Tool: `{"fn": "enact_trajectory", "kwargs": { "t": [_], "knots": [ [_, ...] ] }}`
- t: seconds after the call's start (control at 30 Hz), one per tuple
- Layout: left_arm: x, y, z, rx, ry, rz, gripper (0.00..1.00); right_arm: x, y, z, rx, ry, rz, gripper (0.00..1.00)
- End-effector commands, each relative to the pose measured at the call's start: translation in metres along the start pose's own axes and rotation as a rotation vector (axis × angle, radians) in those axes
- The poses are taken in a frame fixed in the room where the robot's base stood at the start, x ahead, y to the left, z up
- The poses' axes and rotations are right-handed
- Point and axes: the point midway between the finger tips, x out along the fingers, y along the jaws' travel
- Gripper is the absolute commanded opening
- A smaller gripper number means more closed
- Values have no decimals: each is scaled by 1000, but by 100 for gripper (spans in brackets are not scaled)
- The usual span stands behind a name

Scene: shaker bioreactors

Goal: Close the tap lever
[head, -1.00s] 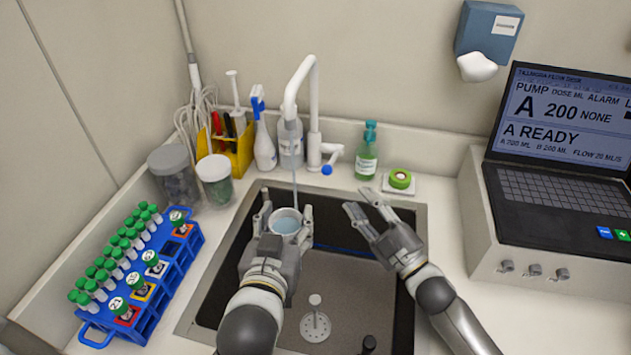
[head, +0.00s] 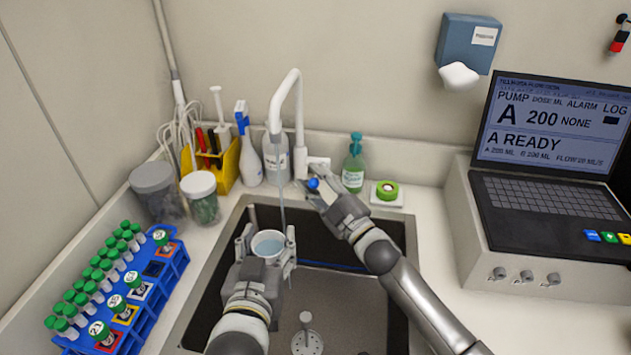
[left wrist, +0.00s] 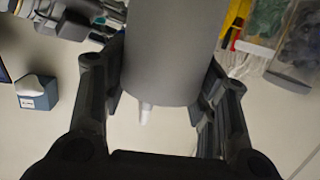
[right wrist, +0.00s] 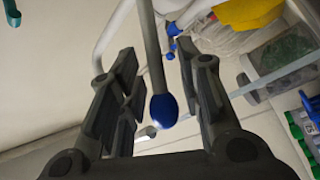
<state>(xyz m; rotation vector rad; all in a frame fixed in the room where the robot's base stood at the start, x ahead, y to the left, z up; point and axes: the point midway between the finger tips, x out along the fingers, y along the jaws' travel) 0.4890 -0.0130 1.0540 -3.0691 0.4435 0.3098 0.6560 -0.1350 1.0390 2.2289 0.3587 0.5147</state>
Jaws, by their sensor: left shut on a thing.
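The white tap (head: 298,110) stands behind the sink, and a thin stream of water runs from its spout into a cup (head: 268,257). My left gripper (head: 268,240) is shut on this cup and holds it upright over the sink; water shows inside. The cup's grey wall (left wrist: 170,55) fills the space between the fingers in the left wrist view. The tap lever's blue tip (head: 313,184) is at my right gripper (head: 318,186). In the right wrist view, the lever's blue tip (right wrist: 163,110) lies between the open fingers, apart from both.
A blue tube rack (head: 145,312) is at the left, a laptop (head: 545,150) at the right.

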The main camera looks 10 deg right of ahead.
Motion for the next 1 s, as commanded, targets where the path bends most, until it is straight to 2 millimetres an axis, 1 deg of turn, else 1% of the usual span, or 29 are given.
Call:
{"fn": "enact_trajectory", "kwargs": {
  "t": [0.27,0.53,0.83,1.0],
  "knots": [
    [0,0,-1,0,2,0,38,2,0,0,0,0,0,33],
    [0,0,-1,0,2,0,38,2,0,0,0,0,0,0],
    [0,0,-3,0,2,0,38,2,2,-1,3,-2,-1,0],
    [-3,0,-17,0,2,0,38,6,9,-4,22,-18,-13,0]
  ]
}}
